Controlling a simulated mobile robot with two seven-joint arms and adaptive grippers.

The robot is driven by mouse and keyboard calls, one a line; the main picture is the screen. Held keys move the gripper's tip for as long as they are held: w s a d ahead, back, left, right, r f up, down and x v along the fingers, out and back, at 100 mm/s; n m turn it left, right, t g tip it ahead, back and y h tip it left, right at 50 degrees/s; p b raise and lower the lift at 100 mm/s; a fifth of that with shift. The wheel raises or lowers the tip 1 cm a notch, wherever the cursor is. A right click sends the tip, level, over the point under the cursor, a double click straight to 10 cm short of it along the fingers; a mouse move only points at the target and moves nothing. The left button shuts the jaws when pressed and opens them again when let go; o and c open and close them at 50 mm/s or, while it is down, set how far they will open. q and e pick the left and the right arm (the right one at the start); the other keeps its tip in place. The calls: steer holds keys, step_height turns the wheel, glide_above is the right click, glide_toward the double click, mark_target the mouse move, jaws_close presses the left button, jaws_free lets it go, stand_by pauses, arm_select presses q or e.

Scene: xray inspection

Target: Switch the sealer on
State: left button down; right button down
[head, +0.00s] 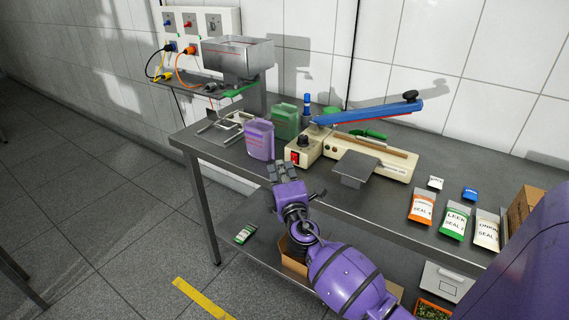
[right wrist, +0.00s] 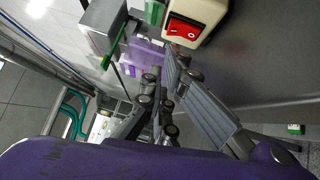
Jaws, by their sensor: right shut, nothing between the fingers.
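The sealer (head: 372,155) is a cream unit on the bench with a raised blue lever arm (head: 375,111). Its red rocker switch (head: 295,157) sits on the front left end, below a black knob (head: 303,140). The switch also shows large in the right wrist view (right wrist: 184,30), just beyond my fingertips. My right gripper (head: 284,168) is shut and empty, just in front of the bench edge, left of and below the switch. It appears apart from the switch. The switch's rocker position is hard to tell. My left gripper is not in view.
A purple container (head: 260,139) and a green one (head: 285,122) stand left of the sealer. A metal hopper (head: 238,57) stands farther left. Labelled packets (head: 455,222) lie at the right. A grey plate (head: 355,168) projects before the sealer.

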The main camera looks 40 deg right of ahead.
steer(key=shift+w+d+r, duration=0.15)
steer(key=shift+w+d, duration=0.15)
steer(key=shift+d, duration=0.5)
